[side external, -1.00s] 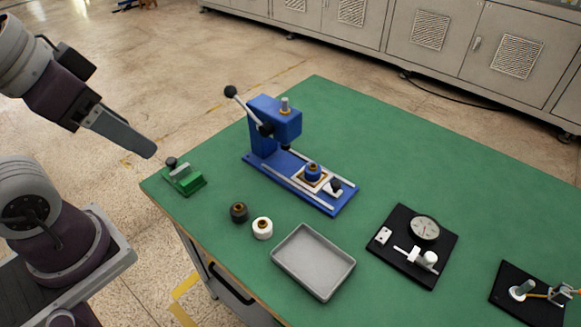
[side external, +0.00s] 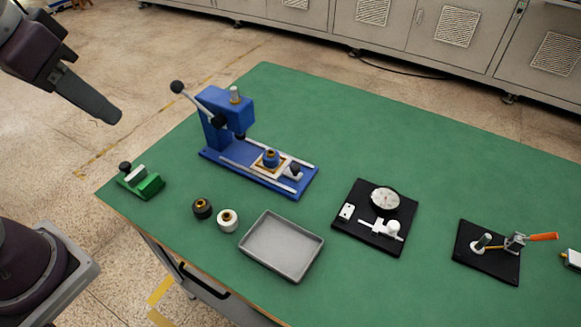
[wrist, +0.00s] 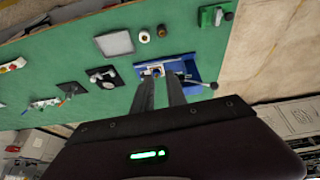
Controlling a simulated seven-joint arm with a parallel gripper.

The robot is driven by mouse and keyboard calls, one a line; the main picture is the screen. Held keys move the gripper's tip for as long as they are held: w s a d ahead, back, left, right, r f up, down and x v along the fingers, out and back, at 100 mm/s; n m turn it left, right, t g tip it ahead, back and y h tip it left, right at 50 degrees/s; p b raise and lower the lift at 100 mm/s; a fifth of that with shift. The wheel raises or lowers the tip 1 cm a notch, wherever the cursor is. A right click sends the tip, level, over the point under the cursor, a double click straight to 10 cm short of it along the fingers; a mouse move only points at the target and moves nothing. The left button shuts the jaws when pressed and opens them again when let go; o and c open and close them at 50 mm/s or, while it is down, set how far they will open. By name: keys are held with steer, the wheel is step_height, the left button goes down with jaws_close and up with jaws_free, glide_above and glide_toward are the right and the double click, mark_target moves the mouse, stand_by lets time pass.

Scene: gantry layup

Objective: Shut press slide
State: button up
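The blue press (side external: 216,128) stands at the back left of the green table, with a lever ending in a black ball. Its slide (side external: 281,168) sits on two pale rails, out in front of the press head. The slide carries a blue ring-shaped part (side external: 271,158) in a tan frame and a black knob (side external: 295,171) at its outer end. My gripper (side external: 116,118) is in the air left of the press, touching nothing. In the wrist view my gripper (wrist: 162,80) shows two fingers apart with nothing between them; they partly cover the press (wrist: 180,68).
A green fixture (side external: 146,185), a black ring part (side external: 202,208), a white ring part (side external: 228,220) and a grey tray (side external: 281,247) lie along the near side. A dial gauge plate (side external: 375,240) and a clamp plate (side external: 487,263) are to the right. Bare table surrounds the press.

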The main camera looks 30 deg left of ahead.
mark_target(268, 157)
steer(key=shift+g+y, duration=0.4)
steer(key=shift+g, duration=0.3)
steer(key=w+d, duration=0.1)
steer(key=w, duration=0.2)
steer(key=w+d+f, duration=0.1)
steer(key=w+d, duration=0.1)
steer(key=w, duration=0.2)
steer(key=w+d+f, duration=0.1)
steer(key=w, duration=0.3)
steer(key=shift+d+f, duration=0.1)
steer(key=shift+d, duration=0.2)
jaws_close()
steer(key=w+d+f+m+t+y, duration=0.1)
steer(key=w+d+f+y, duration=0.1)
steer(key=w+d+f, duration=0.6)
steer(key=w+d+f+t+y, duration=0.15)
steer(key=w+d+f, duration=0.25)
steer(key=d+f, duration=0.75)
steer(key=shift+y, duration=0.35)
steer(key=x, duration=1.1)
steer(key=shift+s+d+f, duration=0.25)
steer(key=shift+s+f, duration=0.15)
steer(key=shift+f, duration=0.05)
steer(key=a, duration=0.3)
steer(key=shift+w+a+r, duration=0.15)
steer(key=shift+w, duration=0.2)
steer(key=shift+a, duration=0.25)
steer(key=a, duration=1)
